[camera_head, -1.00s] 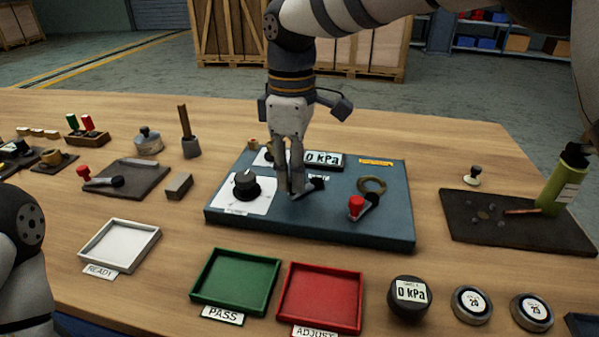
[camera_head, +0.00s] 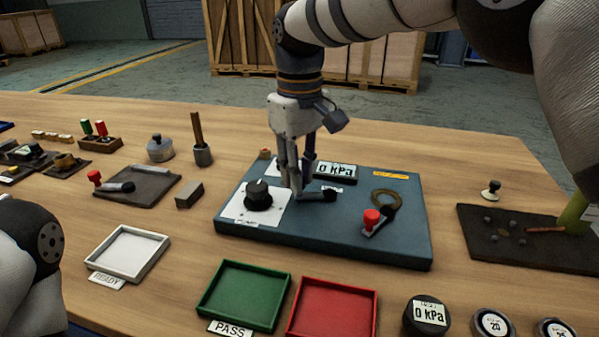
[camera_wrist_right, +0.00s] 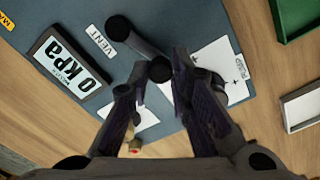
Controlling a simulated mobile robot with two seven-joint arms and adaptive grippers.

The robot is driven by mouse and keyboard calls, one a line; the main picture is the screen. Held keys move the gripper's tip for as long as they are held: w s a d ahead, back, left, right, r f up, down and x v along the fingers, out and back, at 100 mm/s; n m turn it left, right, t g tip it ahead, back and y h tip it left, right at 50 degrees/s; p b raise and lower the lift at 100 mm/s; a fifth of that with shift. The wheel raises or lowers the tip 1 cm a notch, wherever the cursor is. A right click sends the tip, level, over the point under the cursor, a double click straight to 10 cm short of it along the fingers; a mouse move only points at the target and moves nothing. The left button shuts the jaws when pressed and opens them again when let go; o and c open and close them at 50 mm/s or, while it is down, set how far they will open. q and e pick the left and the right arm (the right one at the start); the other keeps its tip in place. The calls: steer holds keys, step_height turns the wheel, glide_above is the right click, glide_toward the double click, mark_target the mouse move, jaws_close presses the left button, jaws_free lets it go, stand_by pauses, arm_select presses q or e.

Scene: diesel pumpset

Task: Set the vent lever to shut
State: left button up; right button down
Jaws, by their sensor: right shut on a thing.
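The vent lever (camera_head: 314,195) is a dark grey bar on the blue panel (camera_head: 350,239). Its black pivot end (camera_head: 330,196) is to the right of my right gripper. My right gripper (camera_head: 297,194) points down with its fingers closed around the lever's free end. In the right wrist view the lever (camera_wrist_right: 139,46) runs from its round black end beside the VENT label (camera_wrist_right: 102,41) to a dark knob between the fingertips (camera_wrist_right: 161,66). The fingers partly hide this end. My left gripper is out of view.
A black dial (camera_head: 258,194) on a white plate is close left of the gripper. A red-knobbed lever (camera_head: 372,219) and a brass ring (camera_head: 386,202) are to the right. The display (camera_head: 336,171) behind reads 0 kPa. Green (camera_head: 243,323) and red trays (camera_head: 334,334) stand in front.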

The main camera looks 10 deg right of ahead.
stand_by(0.4)
steer(key=c, duration=1.5)
jaws_free()
steer(key=shift+o, duration=0.2)
step_height(320, 180, up, 12)
steer(key=shift+f, duration=0.1)
